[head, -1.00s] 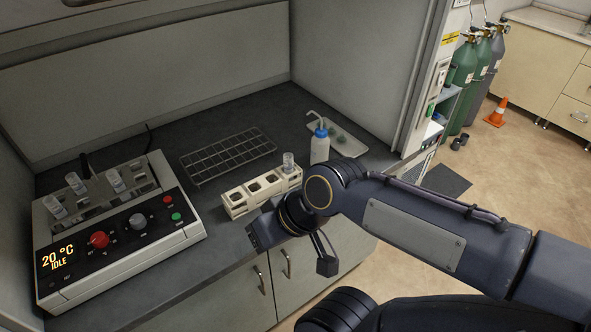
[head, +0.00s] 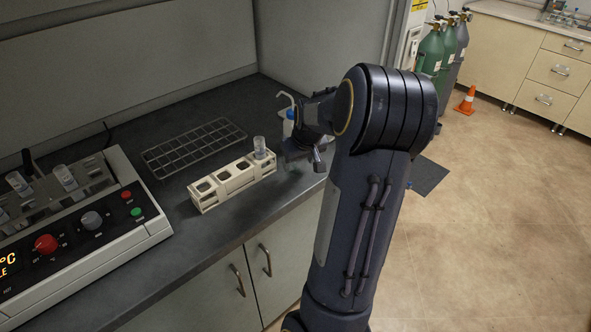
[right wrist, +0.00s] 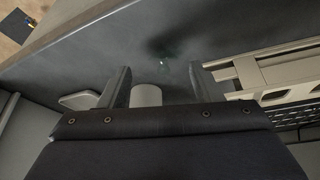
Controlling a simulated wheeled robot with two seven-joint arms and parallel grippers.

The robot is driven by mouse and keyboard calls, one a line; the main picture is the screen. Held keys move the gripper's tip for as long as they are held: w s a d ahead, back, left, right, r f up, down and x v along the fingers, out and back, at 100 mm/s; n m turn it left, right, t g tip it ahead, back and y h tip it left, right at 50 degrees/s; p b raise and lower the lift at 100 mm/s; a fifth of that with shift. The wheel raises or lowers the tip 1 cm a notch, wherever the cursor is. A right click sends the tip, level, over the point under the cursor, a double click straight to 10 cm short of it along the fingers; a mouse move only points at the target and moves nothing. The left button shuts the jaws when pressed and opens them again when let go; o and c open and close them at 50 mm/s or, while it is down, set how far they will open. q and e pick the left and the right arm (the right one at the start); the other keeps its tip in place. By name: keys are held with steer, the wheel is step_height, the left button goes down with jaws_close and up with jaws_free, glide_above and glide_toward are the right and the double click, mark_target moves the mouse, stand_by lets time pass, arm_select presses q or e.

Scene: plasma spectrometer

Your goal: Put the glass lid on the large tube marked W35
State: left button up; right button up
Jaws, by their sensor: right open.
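My right gripper (head: 302,158) is open above the dark counter, just right of the rack. In the right wrist view its two fingers (right wrist: 159,82) are apart with nothing gripped. A small, clear, shiny object (right wrist: 163,63), probably the glass lid, lies on the counter beyond and between the fingertips. A clear tube (head: 260,147) stands upright in the right end of the cream rack (head: 232,184). Other tubes (head: 66,177) stand in the heating device at the left. No W35 marking is legible. My left gripper is out of view.
A white wash bottle with a blue cap (head: 289,122) stands behind my right gripper, partly hidden. An empty wire rack (head: 195,146) lies behind the cream rack. The heating device (head: 90,222) fills the left. The counter in front of the cream rack is clear.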

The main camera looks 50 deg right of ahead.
mark_target(296, 168)
steer(key=x, duration=0.3)
steer(key=shift+w+a+f, duration=0.1)
steer(key=shift+f, duration=0.1)
steer(key=shift+c, duration=0.2)
steer(key=c, duration=1.1)
steer(key=shift+r, duration=0.2)
